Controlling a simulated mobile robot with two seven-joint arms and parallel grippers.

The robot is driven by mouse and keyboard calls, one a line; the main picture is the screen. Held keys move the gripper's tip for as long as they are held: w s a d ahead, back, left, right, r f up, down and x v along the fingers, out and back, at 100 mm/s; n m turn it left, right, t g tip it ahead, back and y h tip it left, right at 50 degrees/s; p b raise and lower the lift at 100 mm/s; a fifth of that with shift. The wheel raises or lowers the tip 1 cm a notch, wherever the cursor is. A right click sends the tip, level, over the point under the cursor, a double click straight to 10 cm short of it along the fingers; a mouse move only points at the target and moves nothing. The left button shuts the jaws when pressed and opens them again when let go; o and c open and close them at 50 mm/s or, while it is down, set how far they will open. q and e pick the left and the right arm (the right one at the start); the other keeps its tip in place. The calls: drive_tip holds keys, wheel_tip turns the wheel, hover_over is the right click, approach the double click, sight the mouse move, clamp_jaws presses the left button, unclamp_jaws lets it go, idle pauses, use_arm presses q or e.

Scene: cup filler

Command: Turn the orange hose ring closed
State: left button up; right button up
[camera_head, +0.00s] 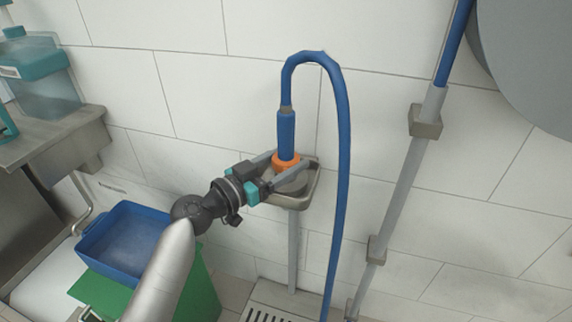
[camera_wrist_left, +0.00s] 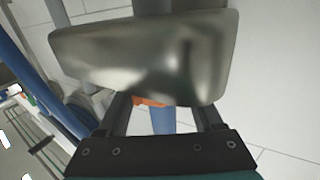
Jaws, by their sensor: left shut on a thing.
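The orange hose ring (camera_head: 287,161) sits at the lower end of the blue hose (camera_head: 338,150), just under its thick blue sleeve (camera_head: 286,135). My left gripper (camera_head: 288,168) reaches in from the left, with its fingers on both sides of the ring, and is shut on it. In the left wrist view a bit of the orange ring (camera_wrist_left: 149,101) shows between the fingers, with the blue hose sleeve (camera_wrist_left: 163,122) below it in the picture. A metal holder (camera_wrist_left: 145,55) hides most of the ring there. My right gripper is in neither view.
The metal holder (camera_head: 307,192) stands on a thin post by the tiled wall. The hose loops down at its right, near a grey wall pipe (camera_head: 400,185). A blue tray (camera_head: 120,240) on a green box and a metal counter (camera_head: 60,140) are at left. A floor drain (camera_head: 275,308) lies below.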

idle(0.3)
use_arm(q)
drive_tip(key=o, duration=1.4)
drive_tip(key=shift+c, duration=0.2)
drive_tip(key=shift+s+a, duration=0.1)
drive_tip(key=v, duration=1.5)
drive_tip(key=shift+f, duration=0.1)
